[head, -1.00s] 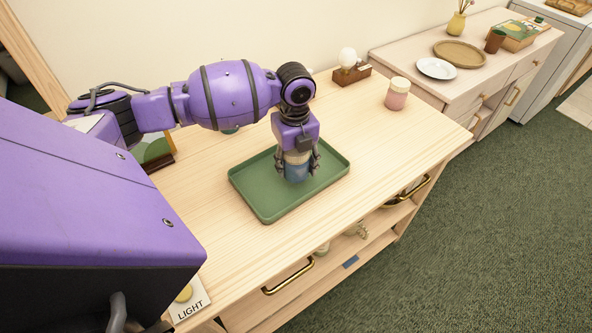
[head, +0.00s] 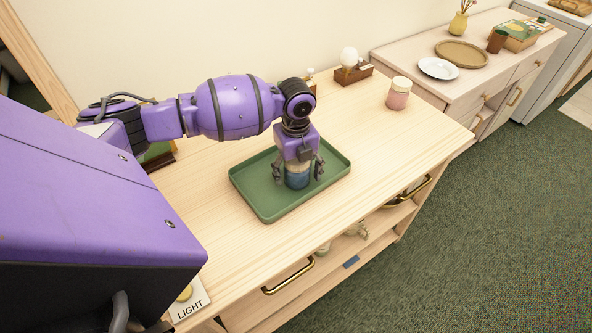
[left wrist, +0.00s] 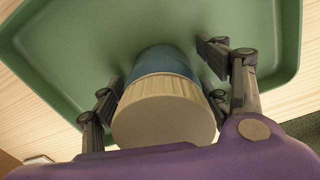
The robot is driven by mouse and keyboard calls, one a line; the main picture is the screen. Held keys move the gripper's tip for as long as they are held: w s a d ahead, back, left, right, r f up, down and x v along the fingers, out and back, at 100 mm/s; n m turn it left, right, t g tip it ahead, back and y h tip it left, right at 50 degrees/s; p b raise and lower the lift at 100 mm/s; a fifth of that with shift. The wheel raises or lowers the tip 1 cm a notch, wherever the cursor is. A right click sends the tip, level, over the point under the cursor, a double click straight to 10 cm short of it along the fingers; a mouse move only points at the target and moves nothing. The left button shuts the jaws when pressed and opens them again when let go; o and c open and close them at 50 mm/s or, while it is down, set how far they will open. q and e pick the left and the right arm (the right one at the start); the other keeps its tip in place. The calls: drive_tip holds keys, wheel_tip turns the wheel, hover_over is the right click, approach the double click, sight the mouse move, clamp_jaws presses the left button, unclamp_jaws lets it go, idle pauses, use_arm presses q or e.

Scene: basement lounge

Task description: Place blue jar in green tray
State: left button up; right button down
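The blue jar (head: 297,178) with a cream lid stands upright in the green tray (head: 258,205) on the wooden cabinet top. My left gripper (head: 298,175) is over the jar from above, its fingers spread to either side. In the left wrist view the cream lid (left wrist: 165,110) is close below the palm, with the blue body (left wrist: 168,60) against the tray floor. The fingers (left wrist: 160,95) show gaps beside the jar. My right gripper is in neither view.
A pink jar (head: 398,94) and a wooden holder with a white bulb (head: 349,58) stand toward the back of the cabinet top. A second cabinet holds a white plate (head: 437,68) and a brown round tray (head: 461,53). The top right of the green tray is clear.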

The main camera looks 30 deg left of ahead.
use_arm(q)
wheel_tip(320, 180, up, 12)
drive_tip(key=shift+r, duration=0.2)
idle(0.4)
drive_tip(key=shift+f, duration=0.1)
idle(0.4)
